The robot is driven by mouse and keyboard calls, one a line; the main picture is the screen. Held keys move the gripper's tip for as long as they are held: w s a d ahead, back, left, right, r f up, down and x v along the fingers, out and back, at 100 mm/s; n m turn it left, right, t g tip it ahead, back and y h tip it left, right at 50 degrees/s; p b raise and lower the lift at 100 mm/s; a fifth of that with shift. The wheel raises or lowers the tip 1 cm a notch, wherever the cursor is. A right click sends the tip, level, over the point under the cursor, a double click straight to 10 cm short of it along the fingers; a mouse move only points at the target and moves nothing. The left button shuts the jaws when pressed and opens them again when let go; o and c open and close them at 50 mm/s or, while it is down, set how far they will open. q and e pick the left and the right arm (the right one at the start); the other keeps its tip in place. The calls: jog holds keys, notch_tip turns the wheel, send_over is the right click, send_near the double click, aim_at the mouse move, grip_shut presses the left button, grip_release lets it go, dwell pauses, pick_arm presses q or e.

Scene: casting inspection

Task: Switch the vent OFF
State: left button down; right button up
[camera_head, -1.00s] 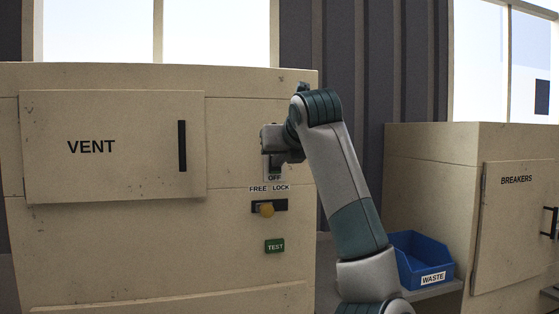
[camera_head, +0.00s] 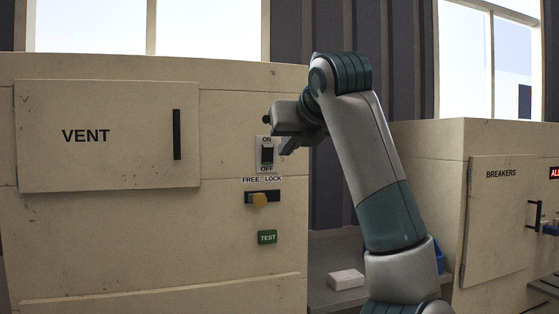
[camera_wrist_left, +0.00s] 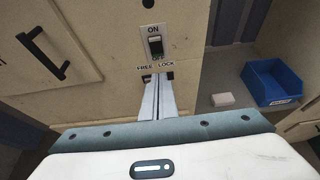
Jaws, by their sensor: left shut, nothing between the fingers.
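The vent switch (camera_head: 266,154) is a dark rocker on a pale plate on the beige VENT cabinet (camera_head: 110,240), with ON above and OFF below. It also shows in the left wrist view (camera_wrist_left: 155,46); I cannot tell which way the rocker is tipped. My left gripper (camera_head: 285,149) is in front of the cabinet at the switch's right edge, shut and empty. In the left wrist view its fingers (camera_wrist_left: 158,80) lie together and their tips appear just below the switch, overlapping the FREE/LOCK slider. Contact cannot be told. My right gripper is not in view.
A white block (camera_head: 346,279) and a blue bin (camera_wrist_left: 272,83) stand on a shelf to the right. The BREAKERS cabinet (camera_head: 500,220) is further right.

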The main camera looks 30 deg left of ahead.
pick_arm(q)
jog(key=v, duration=0.1)
jog(key=b+v, duration=0.1)
jog(key=v, duration=0.1)
jog(key=shift+s+d+f, duration=0.1)
jog(key=shift+s+d, duration=0.05)
jog(key=shift+s, duration=0.25)
jog(key=shift+s, duration=0.1)
